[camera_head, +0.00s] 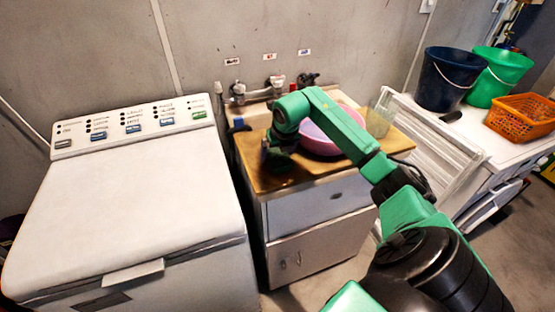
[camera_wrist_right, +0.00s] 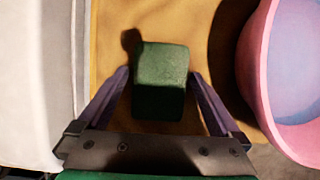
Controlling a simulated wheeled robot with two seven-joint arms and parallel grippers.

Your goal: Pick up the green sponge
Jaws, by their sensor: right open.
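The green sponge (camera_wrist_right: 161,82) is a dark green block on the wooden counter top (camera_wrist_right: 110,30), seen from above in the right wrist view. My right gripper (camera_wrist_right: 158,76) is open, with one finger on each side of the sponge and a small gap visible on both sides. In the head view my right gripper (camera_head: 277,160) points down over the left part of the counter, and the arm and gripper hide most or all of the sponge there. My left gripper is not in view.
A pink basin (camera_head: 322,143) stands on the counter right of my gripper. A white washer (camera_head: 125,205) is close on the left. Taps (camera_head: 275,84) are behind. Farther right are a dark bucket (camera_head: 443,80), a green bucket (camera_head: 497,77) and an orange basket (camera_head: 520,118).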

